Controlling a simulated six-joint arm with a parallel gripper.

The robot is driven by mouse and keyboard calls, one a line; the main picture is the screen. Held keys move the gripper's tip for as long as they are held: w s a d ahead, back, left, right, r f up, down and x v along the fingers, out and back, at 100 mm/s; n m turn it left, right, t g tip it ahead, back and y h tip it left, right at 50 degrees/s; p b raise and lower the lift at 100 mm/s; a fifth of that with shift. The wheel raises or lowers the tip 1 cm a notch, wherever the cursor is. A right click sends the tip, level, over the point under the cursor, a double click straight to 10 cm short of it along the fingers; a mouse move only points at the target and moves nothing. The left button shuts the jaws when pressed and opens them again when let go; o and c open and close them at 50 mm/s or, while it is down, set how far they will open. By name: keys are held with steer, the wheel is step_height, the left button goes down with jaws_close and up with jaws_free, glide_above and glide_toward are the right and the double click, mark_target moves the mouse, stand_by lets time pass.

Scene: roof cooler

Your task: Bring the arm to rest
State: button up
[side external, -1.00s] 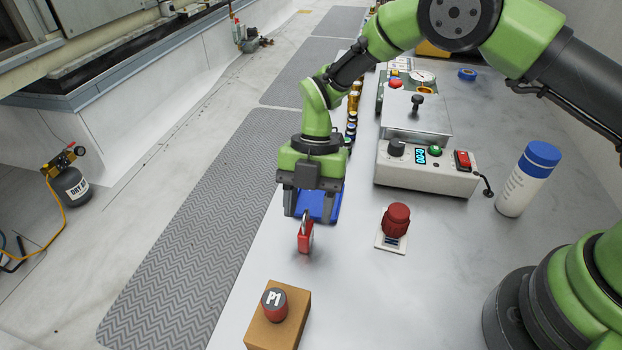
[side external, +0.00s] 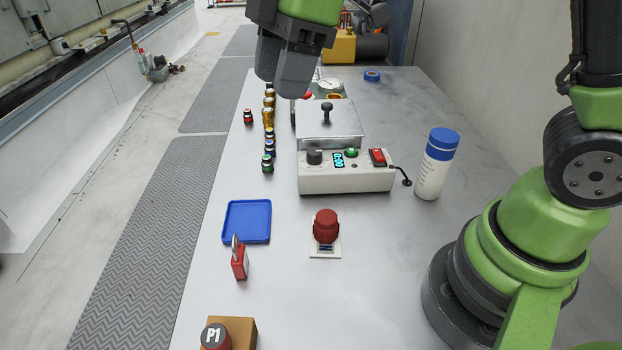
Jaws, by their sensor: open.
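My gripper (side external: 285,70) is at the top middle of the side view, raised above the far part of the table, behind the control box. Its dark fingers point down and hold nothing that I can see. The fingers overlap each other from this angle, so the gap between them is hard to see. My arm's base and lower links stand at the right side. The middle of the arm is out of the picture.
A grey table (side external: 400,260) carries a control box (side external: 345,178), white bottle (side external: 437,165), red knob (side external: 326,227), blue tray (side external: 246,222), red padlock (side external: 239,262) and P1 block (side external: 240,330). Several small fittings (side external: 268,140) form a row left of the box. The table's front middle is clear.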

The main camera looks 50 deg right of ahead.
steer(key=s+d+r+m+t, duration=0.2)
steer(key=s+d+m+t, duration=0.1)
steer(key=s+m, duration=0.4)
steer(key=s+d+r+m+t+h, duration=0.1)
steer(key=s+d+r+m+t, duration=0.1)
steer(key=s+m, duration=0.6)
steer(key=d+m+t, duration=0.1)
steer(key=m, duration=0.1)
steer(key=shift+s+d+m, duration=0.2)
steer(key=shift+m, duration=0.2)
steer(key=shift+r, duration=0.1)
